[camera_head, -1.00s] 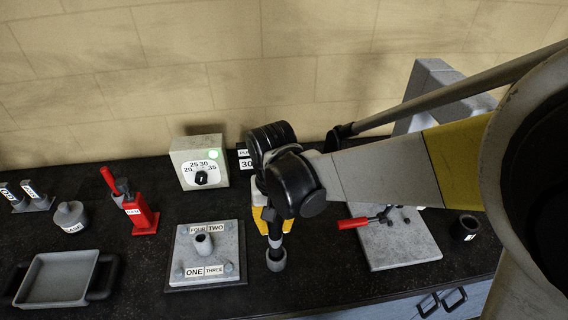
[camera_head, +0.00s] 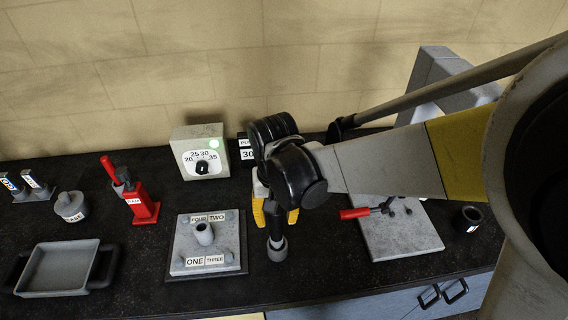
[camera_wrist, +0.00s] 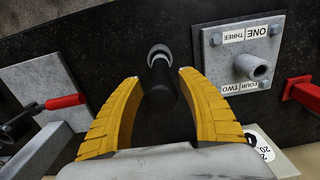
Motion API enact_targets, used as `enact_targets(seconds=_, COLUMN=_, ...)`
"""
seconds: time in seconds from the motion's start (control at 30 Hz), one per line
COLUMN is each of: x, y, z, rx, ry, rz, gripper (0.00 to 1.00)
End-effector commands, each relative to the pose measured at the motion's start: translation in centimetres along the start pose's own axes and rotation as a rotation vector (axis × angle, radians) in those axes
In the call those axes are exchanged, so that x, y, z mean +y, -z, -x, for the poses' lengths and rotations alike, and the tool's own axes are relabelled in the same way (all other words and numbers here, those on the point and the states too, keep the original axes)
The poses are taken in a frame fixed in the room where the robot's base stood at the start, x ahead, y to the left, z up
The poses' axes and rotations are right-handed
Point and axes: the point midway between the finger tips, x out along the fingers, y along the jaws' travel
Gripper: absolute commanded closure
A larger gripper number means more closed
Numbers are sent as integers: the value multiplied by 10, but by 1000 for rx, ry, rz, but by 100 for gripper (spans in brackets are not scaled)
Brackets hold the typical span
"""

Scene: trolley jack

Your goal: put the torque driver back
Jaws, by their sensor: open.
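The torque driver, which I take to be the dark cylinder with a grey ring at its lower end, stands about upright at the bench (camera_head: 277,249). It also shows between my fingers in the wrist view (camera_wrist: 160,82). My gripper (camera_head: 276,222) is open, its yellow fingers on both sides of the driver with a gap on each side; the wrist view shows this clearly (camera_wrist: 159,76). My wrist hides the driver's upper part in the head view. I cannot tell whether the grey ring belongs to the driver or to a holder.
A grey plate (camera_head: 181,247) with a central tube lies left of the driver. A dial box (camera_head: 190,176) stands behind it. A red-handled clamp (camera_head: 354,213) on a plate and a dark cup (camera_head: 468,218) are right. A red jack (camera_head: 146,208) and tray (camera_head: 60,289) are left.

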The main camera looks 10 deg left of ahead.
Motion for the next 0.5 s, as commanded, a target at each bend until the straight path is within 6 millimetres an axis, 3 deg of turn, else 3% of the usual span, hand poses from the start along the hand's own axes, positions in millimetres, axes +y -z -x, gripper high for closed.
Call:
enact_targets(seconds=0.23, x=0, y=0, z=24, rx=0, ry=0, rz=0, gripper=54)
enact_targets(seconds=0.5, x=0, y=0, z=88, rx=0, ry=0, rz=0, gripper=54)
